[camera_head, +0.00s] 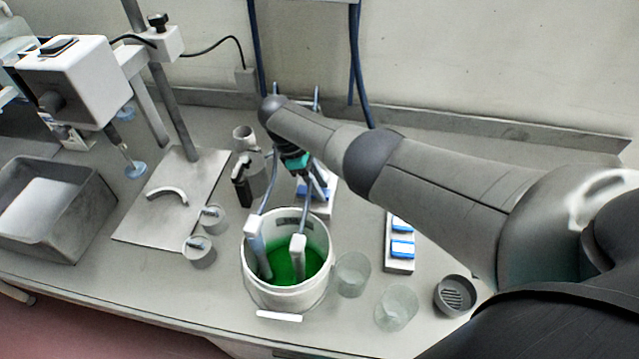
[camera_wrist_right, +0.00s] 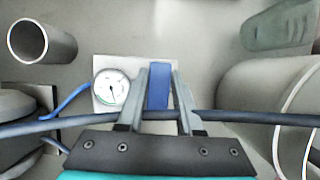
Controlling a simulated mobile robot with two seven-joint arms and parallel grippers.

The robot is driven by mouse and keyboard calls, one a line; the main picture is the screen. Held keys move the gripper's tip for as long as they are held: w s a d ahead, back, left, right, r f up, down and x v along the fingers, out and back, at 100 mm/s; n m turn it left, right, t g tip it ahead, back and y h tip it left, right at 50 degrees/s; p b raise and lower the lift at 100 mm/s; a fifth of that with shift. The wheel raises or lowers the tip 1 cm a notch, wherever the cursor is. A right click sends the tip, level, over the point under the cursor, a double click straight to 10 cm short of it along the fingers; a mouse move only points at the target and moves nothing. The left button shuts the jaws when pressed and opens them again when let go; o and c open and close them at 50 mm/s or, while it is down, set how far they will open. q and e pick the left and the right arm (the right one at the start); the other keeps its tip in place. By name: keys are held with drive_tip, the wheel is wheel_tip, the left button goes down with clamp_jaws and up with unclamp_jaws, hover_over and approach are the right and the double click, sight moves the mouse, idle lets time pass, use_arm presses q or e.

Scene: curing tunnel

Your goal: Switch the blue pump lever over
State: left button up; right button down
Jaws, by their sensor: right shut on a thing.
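The blue pump lever (camera_wrist_right: 158,84) stands between the two fingers of my right gripper (camera_wrist_right: 160,92) in the right wrist view. The gripper is shut on it. Behind the lever is a pale plate (camera_wrist_right: 130,68) with a round dial gauge (camera_wrist_right: 112,87). In the head view my right gripper (camera_head: 314,184) reaches down behind the white bucket, over the pale pump base (camera_head: 322,208). The lever is mostly hidden there by the gripper. My left gripper is not in view.
A white bucket (camera_head: 289,298) of green liquid, with hoses in it, stands in front. Clear cups (camera_head: 353,273), a block with blue switches (camera_head: 400,256) and a grey slotted cup (camera_head: 455,296) are to its right. A stand plate (camera_head: 150,225) is left. Dark hoses cross the wrist view.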

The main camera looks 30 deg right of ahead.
idle(0.3)
drive_tip(key=c, duration=0.6)
unclamp_jaws()
drive_tip(key=shift+o, duration=0.2)
drive_tip(key=p+v, duration=0.1)
drive_tip(key=v, duration=1.4)
drive_tip(key=shift+r, duration=0.2)
